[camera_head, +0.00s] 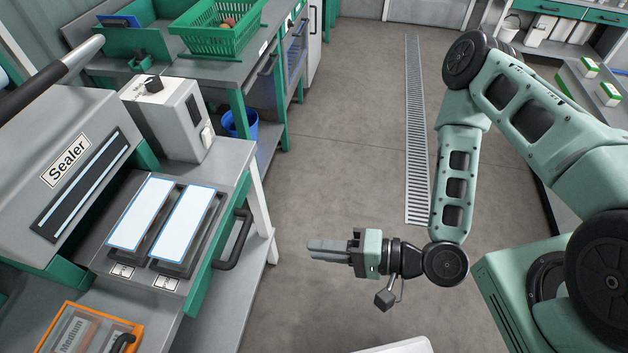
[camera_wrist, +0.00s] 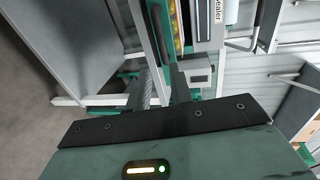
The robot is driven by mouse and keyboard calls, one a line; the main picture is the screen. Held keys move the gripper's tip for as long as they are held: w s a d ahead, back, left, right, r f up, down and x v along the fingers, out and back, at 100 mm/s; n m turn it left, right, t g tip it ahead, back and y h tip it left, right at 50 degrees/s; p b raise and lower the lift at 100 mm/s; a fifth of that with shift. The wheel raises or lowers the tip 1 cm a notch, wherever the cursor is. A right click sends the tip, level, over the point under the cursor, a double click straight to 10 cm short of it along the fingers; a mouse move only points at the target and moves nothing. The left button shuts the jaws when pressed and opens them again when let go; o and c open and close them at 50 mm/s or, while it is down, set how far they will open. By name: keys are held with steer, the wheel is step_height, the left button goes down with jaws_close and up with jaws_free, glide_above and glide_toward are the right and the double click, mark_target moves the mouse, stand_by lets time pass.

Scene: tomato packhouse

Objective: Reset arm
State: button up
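My gripper (camera_head: 312,249) hangs over the open floor in the head view, to the right of the sealer bench and apart from it. Its fingers point left toward the bench. In the wrist view the two fingers (camera_wrist: 162,88) stand a little apart with nothing between them. My arm is bent, with its elbow high at the upper right and its forearm reaching down to the wrist.
The sealer (camera_head: 75,175) stands on the left bench, with two white pads (camera_head: 160,218) before it and a dark handle (camera_head: 236,240) jutting toward the aisle. A green basket (camera_head: 218,28) is behind. The grey floor (camera_head: 345,140) between is clear.

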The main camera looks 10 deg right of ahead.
steer(key=w+d+r+n+g+h, duration=0.5)
steer(key=w+r+n+h, duration=0.15)
steer(key=n+h, duration=0.45)
steer(key=s+d+r+h, duration=0.1)
steer(key=s+r, duration=0.4)
steer(key=r, duration=0.3)
steer(key=s+r+n+g+h, duration=0.1)
steer(key=s+r+h, duration=0.1)
steer(key=s+r, duration=0.3)
step_height(320, 180, up, 3)
steer(key=shift+s+d+f, duration=0.15)
steer(key=shift+s+d, duration=0.15)
steer(key=shift+d, duration=0.1)
